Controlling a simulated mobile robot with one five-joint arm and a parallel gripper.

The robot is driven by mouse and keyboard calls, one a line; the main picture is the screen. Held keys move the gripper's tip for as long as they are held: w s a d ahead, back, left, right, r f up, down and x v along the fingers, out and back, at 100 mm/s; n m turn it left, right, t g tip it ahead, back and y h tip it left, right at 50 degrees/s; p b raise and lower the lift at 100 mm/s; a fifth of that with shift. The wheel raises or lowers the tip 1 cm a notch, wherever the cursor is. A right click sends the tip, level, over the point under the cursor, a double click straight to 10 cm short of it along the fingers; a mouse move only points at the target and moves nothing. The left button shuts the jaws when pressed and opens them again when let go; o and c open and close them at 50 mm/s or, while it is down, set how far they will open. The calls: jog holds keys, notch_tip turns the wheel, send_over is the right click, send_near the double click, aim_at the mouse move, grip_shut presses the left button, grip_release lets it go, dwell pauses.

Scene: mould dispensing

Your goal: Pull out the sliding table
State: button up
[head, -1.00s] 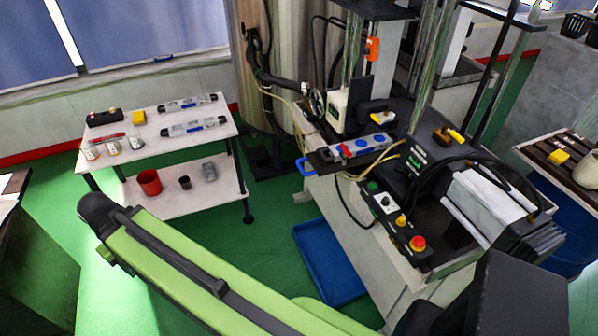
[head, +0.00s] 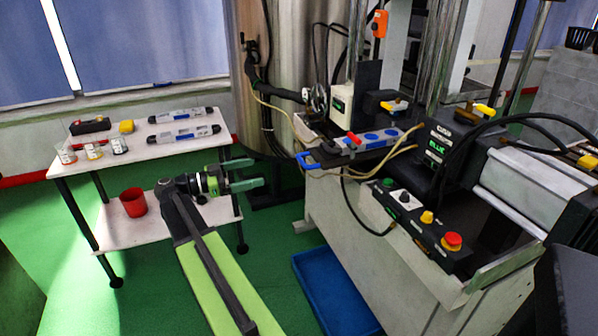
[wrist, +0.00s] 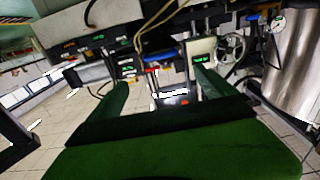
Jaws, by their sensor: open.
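The sliding table (head: 335,161) is a dark flat plate on the front of the machine, with a blue handle (head: 306,160) at its left end. A silver mould block with blue and red parts (head: 375,141) lies on it. My gripper (head: 256,174) has two green fingers, spread apart and empty. In the head view it is left of the blue handle, with a clear gap between them.
A white two-tier side table (head: 150,150) with jars and silver moulds stands left, and a red cup (head: 133,202) is on its lower shelf. A control box with a red button (head: 452,241) is on the machine's front. A blue tray (head: 330,290) lies on the floor.

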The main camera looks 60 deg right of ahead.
aim_at(300, 162)
jog(key=x, duration=1.7)
jog(key=c, duration=1.7)
jog(key=shift+s, duration=0.1)
jog(key=shift+c, duration=0.4)
